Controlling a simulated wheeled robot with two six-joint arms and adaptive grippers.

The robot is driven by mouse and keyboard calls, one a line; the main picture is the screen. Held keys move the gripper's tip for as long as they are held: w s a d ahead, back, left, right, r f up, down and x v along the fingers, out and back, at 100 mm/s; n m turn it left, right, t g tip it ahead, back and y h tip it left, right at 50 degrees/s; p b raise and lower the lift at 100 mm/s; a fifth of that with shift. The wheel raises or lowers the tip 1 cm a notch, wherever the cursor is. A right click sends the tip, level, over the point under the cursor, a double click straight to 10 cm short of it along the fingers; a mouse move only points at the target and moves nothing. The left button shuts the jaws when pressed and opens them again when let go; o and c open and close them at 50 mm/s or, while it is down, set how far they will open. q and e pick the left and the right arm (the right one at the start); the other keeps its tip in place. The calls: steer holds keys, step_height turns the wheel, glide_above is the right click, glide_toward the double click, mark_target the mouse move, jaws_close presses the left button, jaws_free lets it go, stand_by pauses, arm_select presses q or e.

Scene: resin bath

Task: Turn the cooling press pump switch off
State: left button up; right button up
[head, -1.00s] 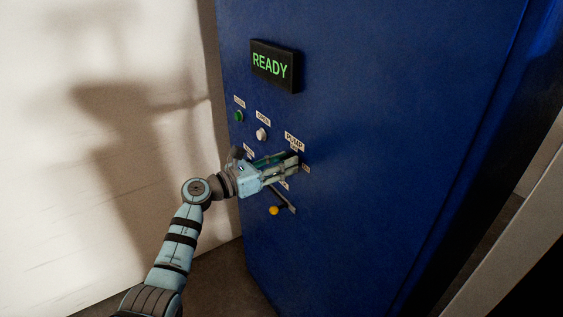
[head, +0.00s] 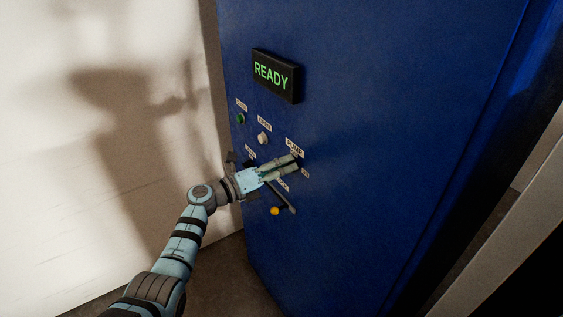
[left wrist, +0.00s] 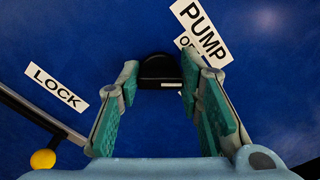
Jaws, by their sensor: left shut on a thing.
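The pump switch (left wrist: 160,70) is a black knob with a small white mark, on the blue cabinet front (head: 370,160). It shows in the left wrist view between my two fingertips, below the PUMP label (left wrist: 203,35). The smaller label under PUMP is partly covered by a finger. My left gripper (head: 296,163) is shut on the knob, and its fingers hide the knob in the head view. It also shows in the left wrist view (left wrist: 160,82). My right gripper is not in view.
A lit READY display (head: 272,74) sits above. A green button (head: 241,118) and a pale button (head: 262,138) are up and left of my gripper. A lever with a yellow knob (head: 275,211) is just below, near the LOCK label (left wrist: 57,86).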

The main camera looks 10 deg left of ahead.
arm_select(q)
steer(key=shift+f+n+p, duration=0.1)
steer(key=shift+n+p, duration=1.4)
steer(key=shift+n, duration=2.4)
steer(key=o, duration=1.2)
steer(key=shift+c, duration=0.2)
